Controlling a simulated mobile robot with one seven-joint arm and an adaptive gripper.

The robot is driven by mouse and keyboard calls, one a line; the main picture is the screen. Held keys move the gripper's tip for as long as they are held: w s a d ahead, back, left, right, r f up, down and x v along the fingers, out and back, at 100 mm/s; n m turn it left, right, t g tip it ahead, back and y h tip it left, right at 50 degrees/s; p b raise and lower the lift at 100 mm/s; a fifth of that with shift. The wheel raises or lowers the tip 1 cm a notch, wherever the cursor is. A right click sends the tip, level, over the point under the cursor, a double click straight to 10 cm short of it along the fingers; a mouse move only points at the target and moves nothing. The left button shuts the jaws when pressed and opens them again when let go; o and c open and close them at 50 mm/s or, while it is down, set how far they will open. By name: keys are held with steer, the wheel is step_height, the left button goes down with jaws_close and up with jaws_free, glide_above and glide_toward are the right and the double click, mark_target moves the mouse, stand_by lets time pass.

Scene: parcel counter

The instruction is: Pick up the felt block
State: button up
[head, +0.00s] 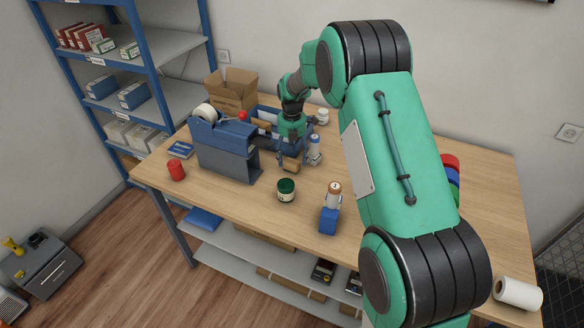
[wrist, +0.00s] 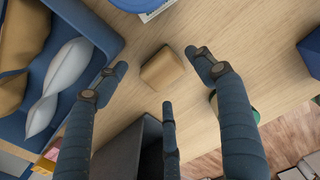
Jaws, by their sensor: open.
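The felt block is a small tan block (head: 291,166) on the wooden table, below my gripper (head: 292,154) in the head view. In the wrist view the tan block (wrist: 162,70) lies on the bare wood between the spread fingers of my gripper (wrist: 155,76). The gripper is open and empty. One finger is to the left of the block, one to the right and one below it in that view. I see no finger clearly touching it. The fingers partly cover its sides in the head view.
A blue bin (wrist: 100,28) with pouches lies left in the wrist view. In the head view a grey-blue holder (head: 222,160) stands left of the block. A white-and-blue bottle (head: 314,150) stands close right, a dark green jar (head: 286,190) in front.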

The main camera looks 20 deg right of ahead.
mark_target(292, 162)
steer(key=shift+s+f+b, duration=0.15)
steer(key=shift+f+b, duration=0.3)
steer(key=shift+f, duration=1.35)
steer(key=c, duration=1.4)
steer(key=shift+r+p, duration=1.25)
steer(key=shift+r, duration=3.75)
